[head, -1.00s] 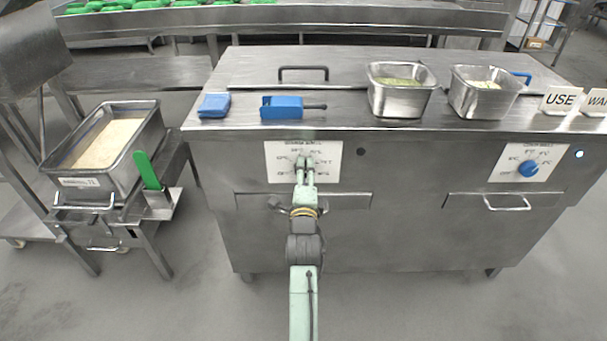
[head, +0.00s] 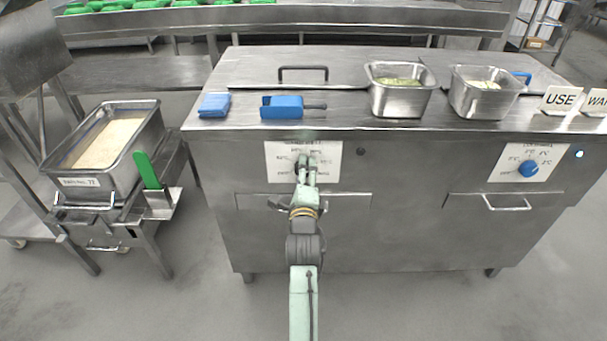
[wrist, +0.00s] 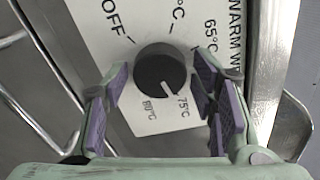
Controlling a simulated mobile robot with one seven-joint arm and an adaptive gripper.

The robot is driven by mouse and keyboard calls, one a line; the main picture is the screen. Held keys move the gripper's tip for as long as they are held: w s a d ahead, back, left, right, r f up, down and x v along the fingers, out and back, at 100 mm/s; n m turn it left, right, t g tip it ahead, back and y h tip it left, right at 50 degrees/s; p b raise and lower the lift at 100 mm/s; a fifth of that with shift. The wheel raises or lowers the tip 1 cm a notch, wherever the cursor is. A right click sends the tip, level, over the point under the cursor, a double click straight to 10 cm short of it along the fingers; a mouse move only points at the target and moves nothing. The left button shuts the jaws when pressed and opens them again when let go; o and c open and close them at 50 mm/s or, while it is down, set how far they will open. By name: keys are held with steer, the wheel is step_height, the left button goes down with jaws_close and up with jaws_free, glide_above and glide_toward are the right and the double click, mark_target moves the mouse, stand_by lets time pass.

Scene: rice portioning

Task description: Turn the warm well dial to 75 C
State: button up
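The warm well dial (wrist: 158,80) is a round black knob on a white label plate (wrist: 112,60) with OFF, 65°C, 75°C and 80°C marks. Its white pointer line points toward the 75°C mark. My gripper (wrist: 166,84) has its purple-padded fingers on either side of the dial, with a gap showing at the left finger. It looks open around the knob. In the head view, my gripper (head: 307,161) is in front of the left label plate (head: 276,160) and hides the dial.
A blue dial (head: 529,169) sits on the right plate. Drawer handles (head: 507,206) stick out below. A rice bin (head: 150,120) is at left. The floor in front is clear.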

steer(key=shift+o, duration=0.7)
steer(key=s, duration=0.7)
steer(key=shift+s, duration=0.25)
